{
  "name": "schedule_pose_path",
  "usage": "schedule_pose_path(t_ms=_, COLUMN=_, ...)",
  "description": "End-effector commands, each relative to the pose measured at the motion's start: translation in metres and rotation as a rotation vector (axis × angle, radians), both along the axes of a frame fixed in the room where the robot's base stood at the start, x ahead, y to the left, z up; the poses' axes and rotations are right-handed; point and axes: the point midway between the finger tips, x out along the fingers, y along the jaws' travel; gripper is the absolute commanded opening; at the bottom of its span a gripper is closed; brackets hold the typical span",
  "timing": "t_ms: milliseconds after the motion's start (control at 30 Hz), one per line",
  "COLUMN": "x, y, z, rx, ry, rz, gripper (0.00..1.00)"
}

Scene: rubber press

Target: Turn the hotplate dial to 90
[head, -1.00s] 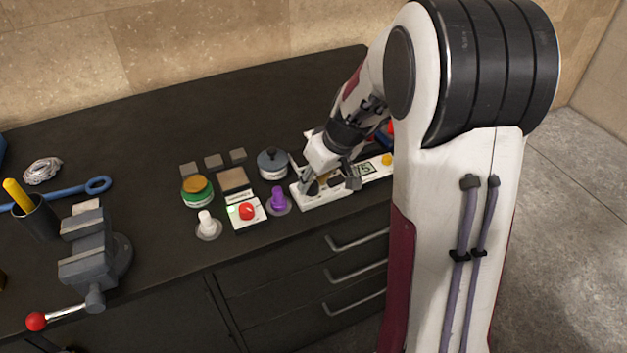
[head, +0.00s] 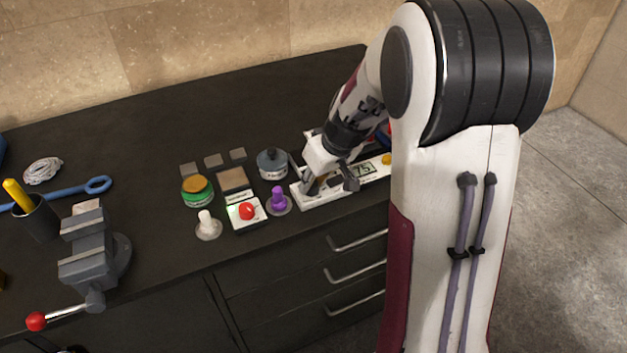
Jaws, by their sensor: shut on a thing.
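The white hotplate (head: 312,200) sits near the front edge of the bench, right of the centre of the head view. Its small green display (head: 364,168) seems to read 75, though it is small. My gripper (head: 329,187) points down over the left part of the hotplate's front panel. It is shut on the dial, which is mostly hidden between and behind the fingers. A yellow button (head: 387,159) shows at the panel's right end. My forearm and upper arm hide much of the hotplate's back and right side.
Close left of the hotplate stand a purple-handled stamp (head: 278,199), a dark round pot (head: 272,164), a red button box (head: 246,212), a green-and-orange tin (head: 197,190) and a white-handled stamp (head: 208,226). A grey vise (head: 90,250) stands farther left. The bench behind is clear.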

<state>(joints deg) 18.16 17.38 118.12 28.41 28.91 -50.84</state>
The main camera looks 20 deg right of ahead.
Motion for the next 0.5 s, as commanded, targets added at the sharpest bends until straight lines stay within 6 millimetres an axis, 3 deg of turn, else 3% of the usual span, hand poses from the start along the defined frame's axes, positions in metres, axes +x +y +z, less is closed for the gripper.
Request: schedule_pose_path(t_ms=500, x=0.0001, y=0.0010, z=0.0006, rx=-0.002, ry=-0.002, rz=-0.145, gripper=0.02)
